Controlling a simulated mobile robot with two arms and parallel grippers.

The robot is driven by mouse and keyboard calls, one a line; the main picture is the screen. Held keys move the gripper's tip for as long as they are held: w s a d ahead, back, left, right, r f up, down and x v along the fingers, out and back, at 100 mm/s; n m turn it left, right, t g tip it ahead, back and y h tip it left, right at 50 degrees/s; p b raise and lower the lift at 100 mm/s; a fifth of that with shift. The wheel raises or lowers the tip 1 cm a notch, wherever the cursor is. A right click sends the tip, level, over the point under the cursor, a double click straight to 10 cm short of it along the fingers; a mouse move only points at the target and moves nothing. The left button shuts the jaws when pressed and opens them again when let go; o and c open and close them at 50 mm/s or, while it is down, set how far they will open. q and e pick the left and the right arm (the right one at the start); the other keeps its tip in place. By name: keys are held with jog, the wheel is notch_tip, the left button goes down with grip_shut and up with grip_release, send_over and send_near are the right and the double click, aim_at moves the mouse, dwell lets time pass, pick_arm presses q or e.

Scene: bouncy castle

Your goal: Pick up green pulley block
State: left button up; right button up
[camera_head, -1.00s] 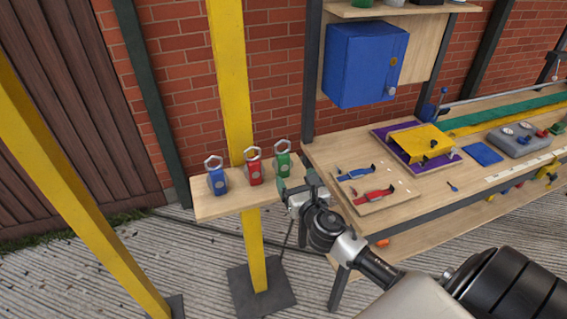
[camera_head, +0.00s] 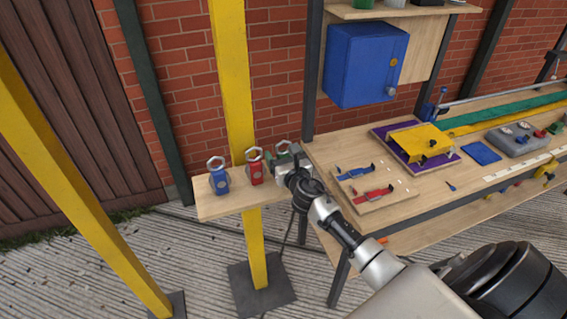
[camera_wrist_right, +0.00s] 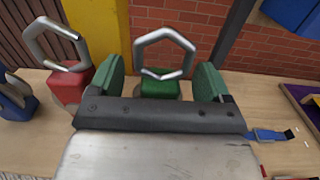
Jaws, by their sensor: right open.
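The green pulley block (camera_wrist_right: 160,88) has a metal hexagonal ring (camera_wrist_right: 164,52) on top and stands on a small wooden shelf (camera_head: 225,206). In the right wrist view it sits between the two green fingers of my right gripper (camera_wrist_right: 163,82), with gaps on both sides. The gripper is open. In the head view my right gripper (camera_head: 284,162) covers most of the green block, and only its ring (camera_head: 281,147) shows clearly. My left gripper is not in view.
A red pulley block (camera_head: 254,170) stands close left of the gripper, and a blue one (camera_head: 219,180) further left. A yellow post (camera_head: 232,90) rises behind the shelf. A workbench (camera_head: 335,152) with tools lies to the right, under a blue cabinet (camera_head: 366,65).

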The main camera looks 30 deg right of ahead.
jog(key=shift+s, duration=0.1)
jog(key=shift+c, duration=0.3)
jog(key=c, duration=1.1)
jog(key=shift+r, duration=0.1)
